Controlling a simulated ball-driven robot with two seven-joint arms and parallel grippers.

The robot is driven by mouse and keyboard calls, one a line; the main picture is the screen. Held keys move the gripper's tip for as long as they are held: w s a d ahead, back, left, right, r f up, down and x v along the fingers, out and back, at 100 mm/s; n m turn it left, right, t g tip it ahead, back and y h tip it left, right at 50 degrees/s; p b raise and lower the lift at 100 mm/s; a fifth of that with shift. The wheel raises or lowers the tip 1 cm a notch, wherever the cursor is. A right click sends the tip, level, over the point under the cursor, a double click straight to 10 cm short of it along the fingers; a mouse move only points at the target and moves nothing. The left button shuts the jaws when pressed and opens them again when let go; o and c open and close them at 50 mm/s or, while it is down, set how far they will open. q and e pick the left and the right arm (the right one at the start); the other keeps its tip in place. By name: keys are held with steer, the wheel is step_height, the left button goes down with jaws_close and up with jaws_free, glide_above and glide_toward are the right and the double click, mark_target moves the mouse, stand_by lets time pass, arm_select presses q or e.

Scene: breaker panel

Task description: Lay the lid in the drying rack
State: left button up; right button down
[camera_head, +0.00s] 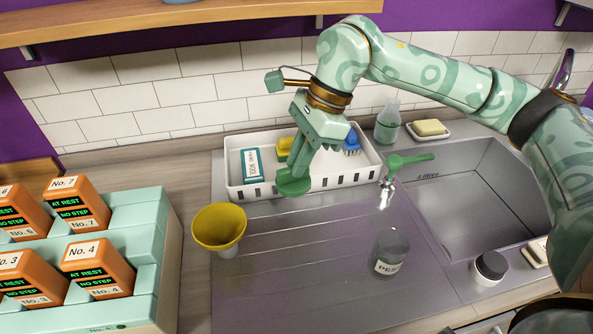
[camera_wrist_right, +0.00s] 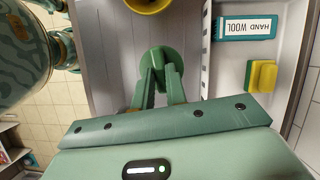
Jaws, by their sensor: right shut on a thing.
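A round green disc, which looks like the lid (camera_head: 293,186), is pinched at the tips of my right gripper (camera_head: 301,165). The lid (camera_wrist_right: 161,60) also shows between the two fingers in the right wrist view. It is at the front left edge of a white slotted rack (camera_head: 262,191) on the steel drainboard; I cannot tell whether it touches the rack. The rack holds a teal-and-white box (camera_head: 251,165), a yellow sponge (camera_head: 284,147) and a blue brush (camera_head: 352,142). My left gripper is not in view.
A yellow funnel (camera_head: 219,227) stands left on the drainboard (camera_head: 290,290). A clear labelled bottle (camera_head: 390,250) stands near the sink (camera_head: 470,200). Orange-brown boxes (camera_head: 97,265) stand far left.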

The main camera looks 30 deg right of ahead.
steer(key=w+m, duration=0.1)
steer(key=m, duration=0.1)
steer(key=m+t+b, duration=0.1)
steer(key=m, duration=0.1)
steer(key=w+m+t, duration=0.1)
steer(key=shift+w+d+r+m+h+b, duration=0.35)
steer(key=shift+m+h+b, duration=0.05)
steer(key=w+d+f+b, duration=0.2)
steer(key=w+d+f, duration=0.1)
steer(key=f, duration=0.1)
steer(key=w+d+f+b, duration=0.1)
steer(key=w+d+f, duration=0.1)
steer(key=w+f, duration=0.2)
steer(key=w+d+f+b, duration=0.2)
steer(key=w+d+f, duration=0.1)
steer(key=w+f, duration=0.1)
steer(key=shift+w+d+f+b, duration=0.1)
steer(key=shift+d+f+b, duration=0.25)
steer(key=shift+f, duration=0.2)
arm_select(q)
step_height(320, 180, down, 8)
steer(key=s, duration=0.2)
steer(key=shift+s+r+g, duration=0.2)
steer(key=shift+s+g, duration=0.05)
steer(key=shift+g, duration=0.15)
arm_select(e)
steer(key=shift+r, duration=0.1)
